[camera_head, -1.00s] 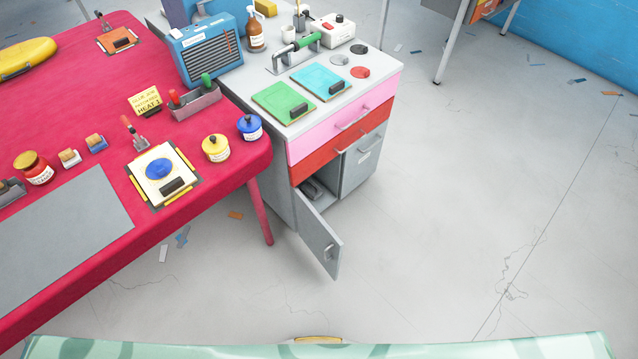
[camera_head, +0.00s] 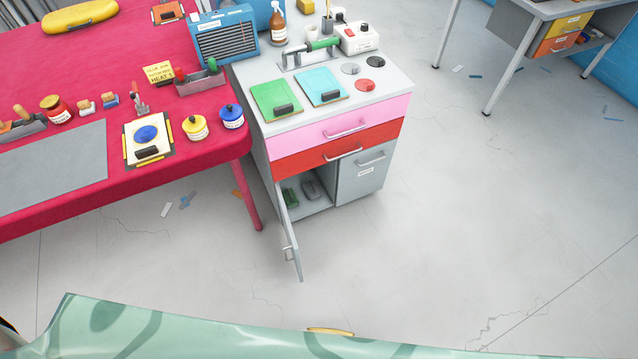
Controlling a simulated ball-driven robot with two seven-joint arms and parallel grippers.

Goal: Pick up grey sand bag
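A small dark grey object, which looks like the grey sand bag (camera_head: 312,189), lies inside the open lower left compartment of the grey cabinet (camera_head: 357,192). A similar dark green object (camera_head: 290,196) lies to its left, partly hidden by the door edge. The compartment door (camera_head: 292,245) stands swung open toward me. Neither of my grippers is in view, so whether they hold anything does not show.
A red table (camera_head: 200,90) with tools and jars stands left of the cabinet. A second desk (camera_head: 545,12) stands at the back right. The floor right of the cabinet is mostly clear.

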